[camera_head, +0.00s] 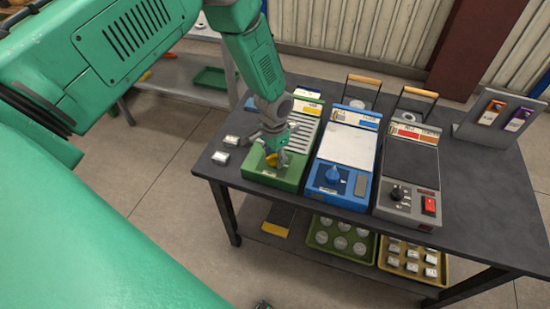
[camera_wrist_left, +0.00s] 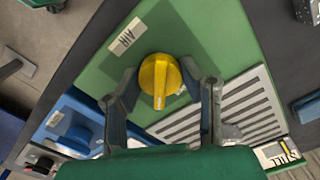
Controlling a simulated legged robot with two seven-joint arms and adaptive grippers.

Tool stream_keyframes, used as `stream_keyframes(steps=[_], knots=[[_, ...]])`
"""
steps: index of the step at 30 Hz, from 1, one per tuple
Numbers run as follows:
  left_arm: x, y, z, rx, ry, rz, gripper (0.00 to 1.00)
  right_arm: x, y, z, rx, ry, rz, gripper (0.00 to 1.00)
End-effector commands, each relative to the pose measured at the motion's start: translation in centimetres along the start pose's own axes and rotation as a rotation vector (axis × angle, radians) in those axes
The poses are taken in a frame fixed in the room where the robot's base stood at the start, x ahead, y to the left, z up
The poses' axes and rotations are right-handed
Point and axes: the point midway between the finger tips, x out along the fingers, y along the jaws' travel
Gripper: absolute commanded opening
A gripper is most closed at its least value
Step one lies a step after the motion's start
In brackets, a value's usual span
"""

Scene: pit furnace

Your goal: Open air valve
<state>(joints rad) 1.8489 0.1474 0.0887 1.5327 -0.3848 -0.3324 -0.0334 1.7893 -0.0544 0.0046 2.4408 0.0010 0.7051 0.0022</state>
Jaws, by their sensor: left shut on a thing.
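The air valve is a yellow knob (camera_wrist_left: 160,80) on a green panel (camera_wrist_left: 200,35), beside a white label reading AIR (camera_wrist_left: 127,36). In the head view the yellow knob (camera_head: 272,160) shows at the front of the green unit (camera_head: 262,177). My left gripper (camera_head: 275,150) reaches down onto it from above. In the left wrist view the fingers (camera_wrist_left: 165,88) stand on either side of the knob, shut on it. The knob's ridge points toward the wrist, slightly left. My right gripper is not in view.
A blue unit with a blue knob (camera_head: 333,174) and a grey unit with a black knob and red switch (camera_head: 429,205) stand to the right on the dark table (camera_head: 470,190). Small pale blocks (camera_head: 221,157) lie left of the green unit. Trays (camera_head: 340,240) sit on the lower shelf.

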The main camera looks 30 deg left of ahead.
Motion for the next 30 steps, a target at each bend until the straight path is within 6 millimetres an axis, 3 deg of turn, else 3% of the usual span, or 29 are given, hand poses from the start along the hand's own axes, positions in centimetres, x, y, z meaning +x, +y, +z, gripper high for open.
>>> stream_keyframes(steps=[18,30], knots=[[0.24,-0.33,0.49,0.559,-0.013,0.003,0.05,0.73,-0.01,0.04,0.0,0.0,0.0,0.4],[0.2,-0.47,0.42,0.765,-0.013,0.002,0.05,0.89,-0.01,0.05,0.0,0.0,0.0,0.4]])
